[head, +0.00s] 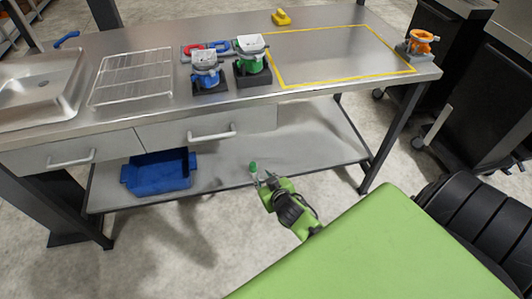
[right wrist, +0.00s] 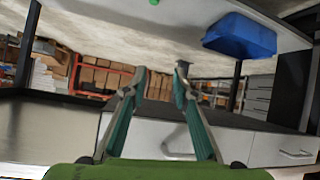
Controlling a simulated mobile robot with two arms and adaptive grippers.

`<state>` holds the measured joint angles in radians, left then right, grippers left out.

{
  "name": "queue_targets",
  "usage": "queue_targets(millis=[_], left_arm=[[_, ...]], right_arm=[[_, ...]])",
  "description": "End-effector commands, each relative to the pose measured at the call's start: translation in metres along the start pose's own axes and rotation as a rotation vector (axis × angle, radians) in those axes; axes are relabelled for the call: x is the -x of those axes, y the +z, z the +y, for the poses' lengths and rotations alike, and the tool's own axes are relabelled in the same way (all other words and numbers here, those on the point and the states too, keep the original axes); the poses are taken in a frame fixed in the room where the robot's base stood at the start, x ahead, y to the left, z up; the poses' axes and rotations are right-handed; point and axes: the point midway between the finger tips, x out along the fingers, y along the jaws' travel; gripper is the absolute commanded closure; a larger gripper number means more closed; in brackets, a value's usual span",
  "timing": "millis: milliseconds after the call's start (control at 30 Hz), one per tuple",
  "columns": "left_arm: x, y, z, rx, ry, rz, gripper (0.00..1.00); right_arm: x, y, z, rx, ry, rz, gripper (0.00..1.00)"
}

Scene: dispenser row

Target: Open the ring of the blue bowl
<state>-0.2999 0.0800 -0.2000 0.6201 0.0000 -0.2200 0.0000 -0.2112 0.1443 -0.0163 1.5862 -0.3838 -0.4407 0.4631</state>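The blue bowl unit (head: 207,76) stands on the steel worktop in the head view, a blue round body with a pale top on a dark base. Whether its ring is open or closed is too small to tell. My right gripper (head: 264,181) is in front of the bench, lower than the worktop and well away from the blue bowl. In the right wrist view my right gripper (right wrist: 160,72) has its fingertips apart with nothing between them. The blue bowl does not show there. My left gripper is in neither view.
A green bowl unit (head: 252,62) stands close right of the blue one. Red and blue curved pieces (head: 205,48) lie behind. A wire rack (head: 133,77) and sink (head: 40,86) are left. An orange unit (head: 421,42) stands far right. A blue tub (head: 160,171) sits on the lower shelf.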

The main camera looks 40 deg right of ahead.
Motion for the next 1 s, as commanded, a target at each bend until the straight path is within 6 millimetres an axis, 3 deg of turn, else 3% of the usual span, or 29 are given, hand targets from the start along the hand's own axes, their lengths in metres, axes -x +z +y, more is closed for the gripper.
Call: queue_targets(millis=[267, 367, 467, 567, 600, 733, 800, 900, 1000], left_arm=[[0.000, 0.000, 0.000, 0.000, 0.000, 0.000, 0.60], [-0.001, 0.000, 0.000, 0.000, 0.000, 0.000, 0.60], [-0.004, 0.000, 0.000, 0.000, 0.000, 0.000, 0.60], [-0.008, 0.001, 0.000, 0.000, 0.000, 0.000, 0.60], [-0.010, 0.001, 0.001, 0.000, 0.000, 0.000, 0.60], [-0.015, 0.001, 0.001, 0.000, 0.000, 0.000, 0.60], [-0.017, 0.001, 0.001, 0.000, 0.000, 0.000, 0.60], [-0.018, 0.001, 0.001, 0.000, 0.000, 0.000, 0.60], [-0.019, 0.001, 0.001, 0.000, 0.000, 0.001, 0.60]], right_arm=[[0.000, 0.001, 0.000, 0.000, -0.001, -0.001, 0.74], [0.001, -0.010, 0.001, -0.001, 0.000, 0.019, 0.74], [0.008, -0.052, 0.006, -0.007, 0.001, 0.093, 0.74], [0.027, -0.117, 0.008, -0.021, -0.007, 0.213, 0.74], [0.038, -0.145, 0.008, -0.029, -0.013, 0.265, 0.74], [0.084, -0.221, 0.002, -0.059, -0.049, 0.419, 0.74], [0.107, -0.250, -0.003, -0.077, -0.071, 0.482, 0.74], [0.133, -0.277, -0.008, -0.094, -0.097, 0.546, 0.74], [0.147, -0.290, -0.011, -0.105, -0.111, 0.576, 0.74]])
